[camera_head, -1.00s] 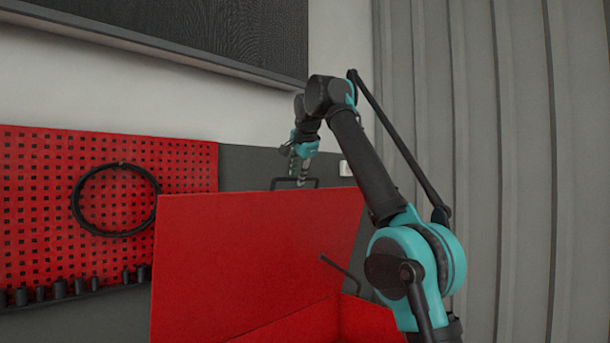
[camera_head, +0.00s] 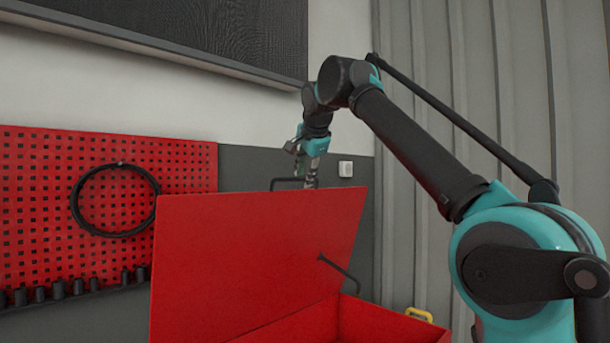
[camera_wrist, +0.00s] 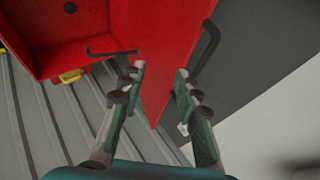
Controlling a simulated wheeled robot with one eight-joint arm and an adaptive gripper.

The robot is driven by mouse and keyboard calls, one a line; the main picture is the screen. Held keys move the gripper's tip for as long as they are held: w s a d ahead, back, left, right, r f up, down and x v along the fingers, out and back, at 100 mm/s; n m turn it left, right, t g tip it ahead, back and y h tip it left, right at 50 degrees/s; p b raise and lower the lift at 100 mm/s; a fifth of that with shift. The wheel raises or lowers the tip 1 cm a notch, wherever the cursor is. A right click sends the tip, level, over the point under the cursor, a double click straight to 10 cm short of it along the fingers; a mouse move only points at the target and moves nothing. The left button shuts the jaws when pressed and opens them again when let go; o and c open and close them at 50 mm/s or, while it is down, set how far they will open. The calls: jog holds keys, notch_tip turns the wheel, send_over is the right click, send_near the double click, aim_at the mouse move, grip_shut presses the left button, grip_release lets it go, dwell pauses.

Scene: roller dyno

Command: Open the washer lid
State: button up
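The red washer lid (camera_head: 250,250) stands raised and tilted above the red washer body (camera_head: 380,325), with the opening exposed. The lid's black handle (camera_head: 285,183) rises behind its top edge and also shows in the wrist view (camera_wrist: 207,48). My gripper (camera_head: 311,181) is at the lid's top edge, right of the handle, its tips partly hidden behind the lid. In the wrist view, my gripper (camera_wrist: 160,73) has its fingers apart, one on each side of the lid's edge; I cannot tell whether either touches it. The handle is outside the fingers.
A black stay rod (camera_head: 338,272) runs between lid and body. A yellow handle (camera_head: 419,315) is on the body's right side. A red pegboard (camera_head: 60,200) with a black hose ring (camera_head: 78,205) is at left. Grey corrugated wall (camera_head: 480,120) stands at right.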

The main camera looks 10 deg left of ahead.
jog(key=shift+s, duration=0.15)
jog(key=shift+c, duration=1)
jog(key=shift+d+f, duration=0.2)
jog(key=shift+f, duration=0.05)
jog(key=shift+c, duration=1.4)
jog(key=d+f+m, duration=0.1)
jog(key=m, duration=0.1)
jog(key=f+m+g+y, duration=0.1)
jog(key=m, duration=0.1)
jog(key=w+d+f+m+y, duration=0.1)
jog(key=shift+d+f+m+g, duration=0.2)
jog(key=shift+d+m+g, duration=0.15)
jog(key=shift+m+g, duration=0.05)
grip_shut()
jog(key=w+d+r+m+t+y, duration=0.25)
jog(key=d+m+y, duration=0.35)
jog(key=m, duration=0.4)
jog(key=w+a, duration=0.8)
jog(key=a, duration=0.1)
jog(key=shift+w+a+f, duration=0.2)
jog(key=shift+a+f, duration=0.15)
jog(key=shift+a, duration=0.05)
